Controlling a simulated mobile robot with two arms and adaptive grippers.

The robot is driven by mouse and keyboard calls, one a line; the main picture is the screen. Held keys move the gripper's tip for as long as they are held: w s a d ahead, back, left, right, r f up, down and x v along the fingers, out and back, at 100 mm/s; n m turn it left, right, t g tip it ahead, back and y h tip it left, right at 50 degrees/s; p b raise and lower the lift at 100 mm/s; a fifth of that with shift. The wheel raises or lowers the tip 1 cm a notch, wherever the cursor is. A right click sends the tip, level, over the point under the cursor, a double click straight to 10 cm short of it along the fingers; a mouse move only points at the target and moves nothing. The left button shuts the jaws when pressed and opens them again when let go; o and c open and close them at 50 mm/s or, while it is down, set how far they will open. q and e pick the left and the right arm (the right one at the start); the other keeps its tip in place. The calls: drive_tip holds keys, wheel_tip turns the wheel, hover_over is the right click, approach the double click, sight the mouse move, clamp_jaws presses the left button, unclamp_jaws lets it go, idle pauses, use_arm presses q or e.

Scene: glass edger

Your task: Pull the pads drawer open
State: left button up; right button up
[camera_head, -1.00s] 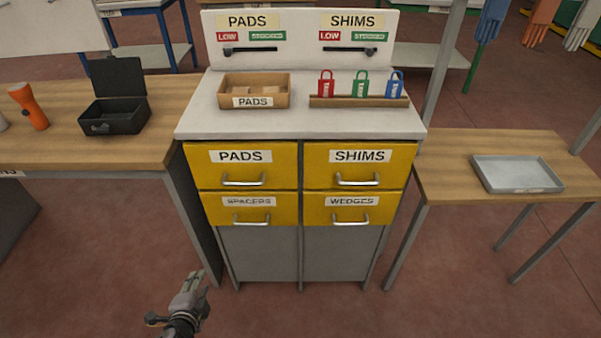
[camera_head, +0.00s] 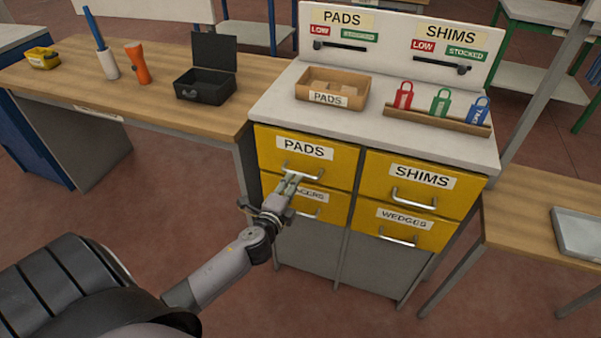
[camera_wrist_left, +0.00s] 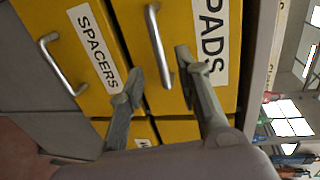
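The pads drawer (camera_head: 270,148) is the yellow upper left drawer of the cabinet, labelled PADS, and it looks closed. Its silver bar handle (camera_head: 302,173) is partly behind my left gripper (camera_head: 291,183) in the head view. In the left wrist view the pads handle (camera_wrist_left: 157,45) runs in between the two spread fingertips of the left gripper (camera_wrist_left: 160,84). The fingers are open around the handle's end, with a gap visible on the spacers side. Contact cannot be told. My right gripper is not in view.
The spacers drawer (camera_head: 334,211) is just below, with its own handle (camera_wrist_left: 62,65). The shims drawer (camera_head: 375,183) and wedges drawer (camera_head: 370,227) are to the right. A cardboard pads box (camera_head: 362,93) stands on the cabinet top. A wooden bench (camera_head: 150,95) adjoins on the left.

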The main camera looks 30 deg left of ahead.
sight(300, 173)
use_arm(q)
drive_tip(key=x, duration=0.7)
drive_tip(key=shift+f, duration=0.1)
clamp_jaws()
idle(0.7)
